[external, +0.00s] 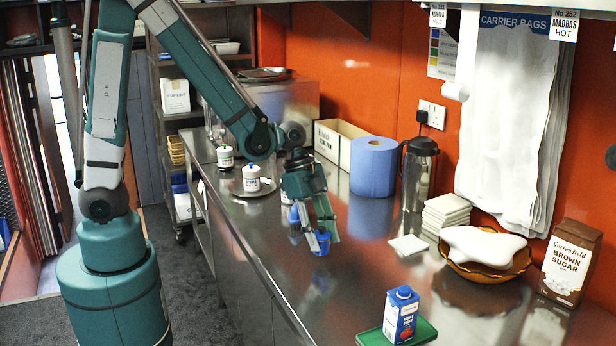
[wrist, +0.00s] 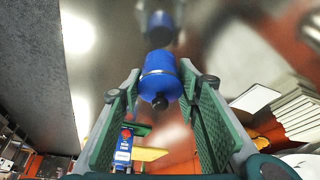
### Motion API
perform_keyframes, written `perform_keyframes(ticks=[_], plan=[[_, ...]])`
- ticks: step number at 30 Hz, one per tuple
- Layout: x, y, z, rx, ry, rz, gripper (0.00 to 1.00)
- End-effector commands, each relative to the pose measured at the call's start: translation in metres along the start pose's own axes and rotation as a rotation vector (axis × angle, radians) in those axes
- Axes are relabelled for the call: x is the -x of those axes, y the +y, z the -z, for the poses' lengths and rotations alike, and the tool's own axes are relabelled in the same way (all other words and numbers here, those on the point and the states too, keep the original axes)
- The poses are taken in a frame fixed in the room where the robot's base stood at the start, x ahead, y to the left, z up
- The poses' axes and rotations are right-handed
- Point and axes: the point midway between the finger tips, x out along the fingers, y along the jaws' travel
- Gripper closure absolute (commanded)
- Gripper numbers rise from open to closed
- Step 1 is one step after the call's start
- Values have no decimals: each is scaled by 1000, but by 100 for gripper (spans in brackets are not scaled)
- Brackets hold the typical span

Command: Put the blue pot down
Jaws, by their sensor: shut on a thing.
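The blue pot (external: 321,243) is a small blue cylinder with a dark knob, seen end-on in the wrist view (wrist: 161,80). My gripper (external: 322,237) is shut on it, with one green finger on each side of the pot. The pot is over the bare steel counter (external: 365,265), towards its front edge. Its reflection appears separate from it, so it seems to be a little above the surface; the exact gap is hard to tell. The fingers hide part of the pot in the external view.
A blue roll (external: 374,167), a steel flask (external: 418,175) and white tiles (external: 445,213) stand to the right. A carton (external: 401,315) is on a green board (external: 425,331) nearer the camera. White lidded pots (external: 252,178) stand behind.

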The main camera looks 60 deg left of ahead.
Motion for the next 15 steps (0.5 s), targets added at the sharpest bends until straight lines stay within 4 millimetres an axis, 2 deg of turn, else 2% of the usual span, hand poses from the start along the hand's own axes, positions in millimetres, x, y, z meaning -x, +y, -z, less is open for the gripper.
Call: perform_keyframes(ticks=[9,15], plan=[[-26,0,-11,0,0,0,82],[-31,0,-13,0,0,0,82]])
